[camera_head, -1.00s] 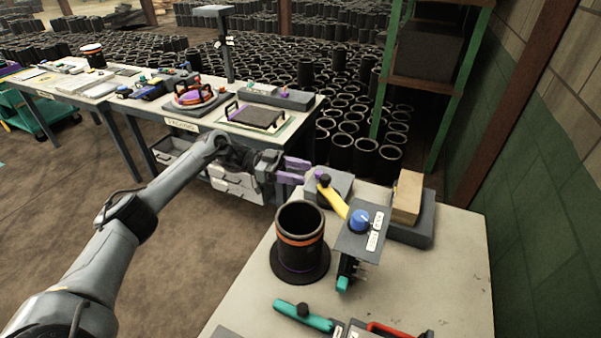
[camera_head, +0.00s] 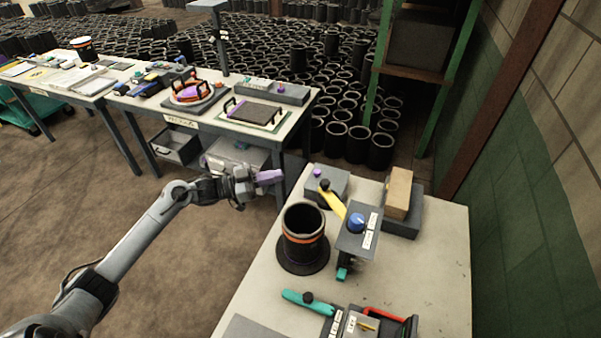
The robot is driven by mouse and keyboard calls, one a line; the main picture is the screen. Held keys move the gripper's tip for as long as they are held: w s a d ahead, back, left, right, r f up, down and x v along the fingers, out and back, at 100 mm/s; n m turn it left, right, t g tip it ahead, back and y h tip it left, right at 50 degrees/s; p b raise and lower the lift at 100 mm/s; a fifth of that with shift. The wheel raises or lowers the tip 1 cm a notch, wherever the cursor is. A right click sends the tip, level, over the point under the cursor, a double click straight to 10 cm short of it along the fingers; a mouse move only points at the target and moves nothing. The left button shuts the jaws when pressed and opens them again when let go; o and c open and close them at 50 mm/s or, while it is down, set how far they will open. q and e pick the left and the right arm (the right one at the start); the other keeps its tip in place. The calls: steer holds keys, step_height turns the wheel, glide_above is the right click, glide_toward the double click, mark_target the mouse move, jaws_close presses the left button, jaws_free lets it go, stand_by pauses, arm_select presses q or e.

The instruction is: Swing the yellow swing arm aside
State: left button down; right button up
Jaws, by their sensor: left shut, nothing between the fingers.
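The yellow swing arm (camera_head: 334,205) runs from a black knob (camera_head: 324,185) at its far left end to the grey fixture with a blue knob (camera_head: 357,222) on the near table. Its knob end lies over a small grey block (camera_head: 329,180) that carries a purple button. My left gripper (camera_head: 280,176) is shut and empty. Its purple fingers are left of the yellow arm, apart from it, just off the table's far left corner. My right gripper is not in view.
A black rubber sleeve with an orange band (camera_head: 303,236) stands upright on a round base, left of the fixture. A wooden block (camera_head: 398,193) stands on a grey base behind it. A teal handle (camera_head: 306,302) and a red handle (camera_head: 386,313) lie at the front.

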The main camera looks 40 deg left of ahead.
arm_select(q)
steer(key=s+f+n+p, duration=0.1)
steer(key=s+f, duration=0.3)
steer(key=y+p, duration=0.1)
glide_toward(321, 185)
steer(key=shift+g, duration=0.3)
steer(key=x, duration=0.6)
steer(key=shift+w+r, duration=0.15)
steer(key=shift+w, duration=0.3)
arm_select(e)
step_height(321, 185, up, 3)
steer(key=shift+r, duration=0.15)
